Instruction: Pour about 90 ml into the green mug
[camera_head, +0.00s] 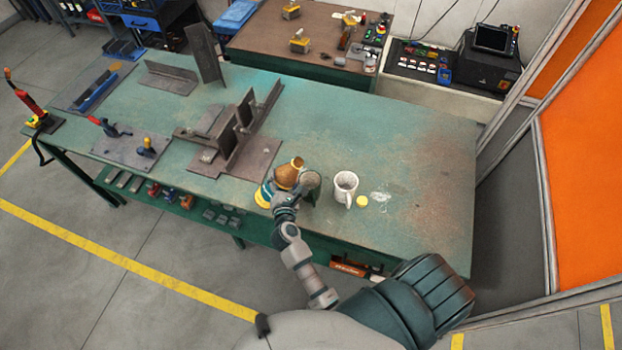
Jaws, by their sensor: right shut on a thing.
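My right gripper (284,198) is near the front edge of the green table and is shut on a brown jug (287,174). The jug's narrow top leans slightly right, toward the green mug. The dark green mug (312,187) stands just right of the jug, partly hidden by my gripper. I cannot tell whether jug and mug touch, or whether any liquid is flowing. The inside of the mug is too dark to read. My left gripper is not in view.
A white mug (345,186) stands right of the green mug, with a small yellow disc (362,201) beside it. A yellow-rimmed item (263,194) is left of my gripper. Steel angle pieces (245,140) stand behind. The green table's (430,180) right end is clear.

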